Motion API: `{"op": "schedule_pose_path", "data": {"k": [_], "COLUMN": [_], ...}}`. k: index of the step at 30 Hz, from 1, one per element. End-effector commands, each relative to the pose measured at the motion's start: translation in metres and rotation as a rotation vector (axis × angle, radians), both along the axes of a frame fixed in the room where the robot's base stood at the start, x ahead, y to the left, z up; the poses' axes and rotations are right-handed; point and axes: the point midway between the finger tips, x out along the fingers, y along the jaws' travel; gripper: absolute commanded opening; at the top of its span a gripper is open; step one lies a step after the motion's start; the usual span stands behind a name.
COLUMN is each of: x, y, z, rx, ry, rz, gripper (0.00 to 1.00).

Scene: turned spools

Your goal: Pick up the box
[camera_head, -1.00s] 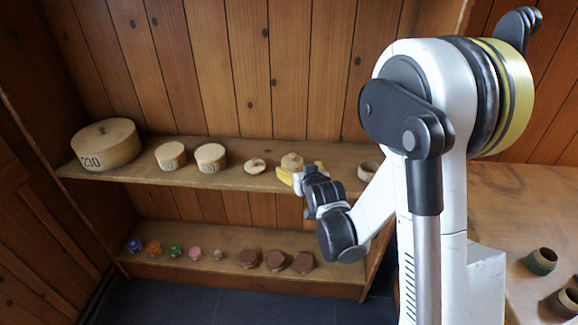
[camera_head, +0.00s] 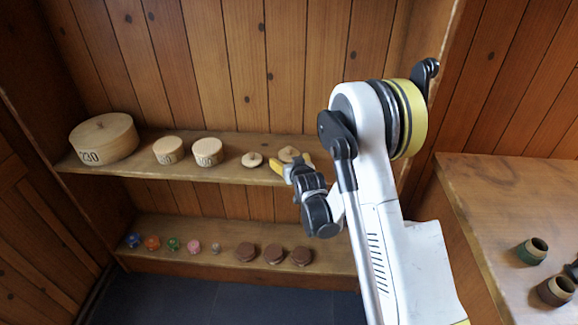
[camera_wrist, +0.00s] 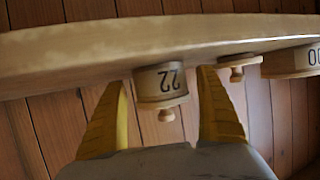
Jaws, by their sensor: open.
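A small round wooden box (camera_head: 289,152) with a knobbed lid stands on the upper shelf in the head view, its lower part hidden by my gripper. In the wrist view, which is upside down, this box (camera_wrist: 158,84) shows the number 22 and hangs from the top, between my two yellow fingers. My gripper (camera_head: 291,163) is open, in front of the box at the shelf edge; it also shows in the wrist view (camera_wrist: 164,79). There is a gap between each finger and the box in the wrist view. I cannot tell how deep the fingers reach around it.
A knobbed lid-like piece (camera_head: 252,159), two lidded round boxes (camera_head: 208,153) (camera_head: 168,151) and a large box marked 230 (camera_head: 103,139) stand left on the upper shelf (camera_head: 225,171). The lower shelf (camera_head: 230,258) holds small coloured pieces and brown pots. A side table (camera_head: 490,220) is at right.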

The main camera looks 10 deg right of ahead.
Motion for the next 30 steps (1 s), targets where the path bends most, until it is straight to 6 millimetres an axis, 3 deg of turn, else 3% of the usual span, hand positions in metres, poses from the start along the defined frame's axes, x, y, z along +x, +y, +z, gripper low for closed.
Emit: {"op": "schedule_pose_path", "data": {"k": [9,11,15,30], "x": [0.009,0.0089,0.0087,0.0086], "y": [0.0004,0.0004,0.0005,0.0004], "z": [-0.0024,-0.0024,-0.0024,0.0046], "rx": [0.0,0.0,0.0,0.0], "ry": [0.0,0.0,0.0,0.0], "rz": [0.0,0.0,0.0,0.0], "gripper": [0.83,0.69,0.28,0.28]}}
